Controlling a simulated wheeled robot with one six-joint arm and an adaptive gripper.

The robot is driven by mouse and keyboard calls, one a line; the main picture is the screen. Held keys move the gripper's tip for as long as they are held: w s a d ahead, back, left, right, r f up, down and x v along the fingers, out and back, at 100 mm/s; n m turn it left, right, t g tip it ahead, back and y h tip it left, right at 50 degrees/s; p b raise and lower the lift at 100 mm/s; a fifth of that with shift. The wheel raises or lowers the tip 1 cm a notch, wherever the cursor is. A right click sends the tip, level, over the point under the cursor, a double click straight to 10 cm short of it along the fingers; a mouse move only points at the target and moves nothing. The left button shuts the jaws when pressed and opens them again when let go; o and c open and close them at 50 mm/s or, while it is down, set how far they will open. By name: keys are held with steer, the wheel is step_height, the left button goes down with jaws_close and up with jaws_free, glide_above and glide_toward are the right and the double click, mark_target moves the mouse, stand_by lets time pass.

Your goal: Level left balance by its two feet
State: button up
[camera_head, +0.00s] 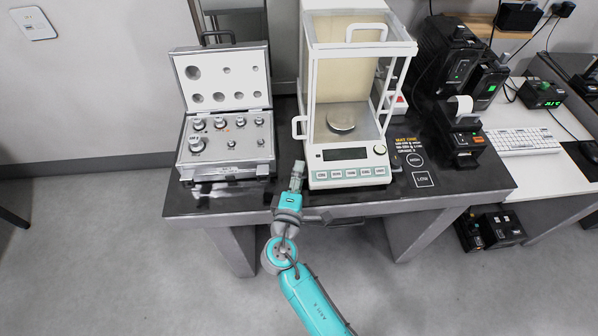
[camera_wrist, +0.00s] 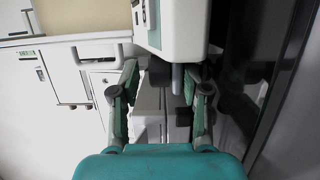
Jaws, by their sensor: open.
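The balance (camera_head: 350,172) stands on the dark table, with a glass draft shield, a round metal pan (camera_head: 341,120), a dark display and a row of front buttons. A small round fitting (camera_head: 380,149) sits on its front right; I cannot read a bubble in it. My gripper (camera_head: 297,172) is at the balance's front left corner, close to its side. In the wrist view, the fingers of my gripper (camera_wrist: 165,85) are open around a grey cylindrical foot (camera_wrist: 177,80) under the balance's corner; contact cannot be told. The other foot is not clearly visible.
An open case of weights (camera_head: 225,168) stands left of the balance. A small printer (camera_head: 464,140) and black boxes stand to the right, with a keyboard (camera_head: 522,141) on a white table beyond.

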steer(key=shift+w+d, duration=0.1)
steer(key=shift+w, duration=0.25)
jaws_close()
steer(key=shift+d+n+y, duration=0.2)
steer(key=shift+n+y, duration=0.3)
steer(key=shift+y, duration=0.3)
steer(key=shift+s+f+n+y, duration=0.15)
steer(key=shift+n+y, duration=1.35)
steer(key=shift+y, duration=0.8)
steer(key=shift+t, duration=0.3)
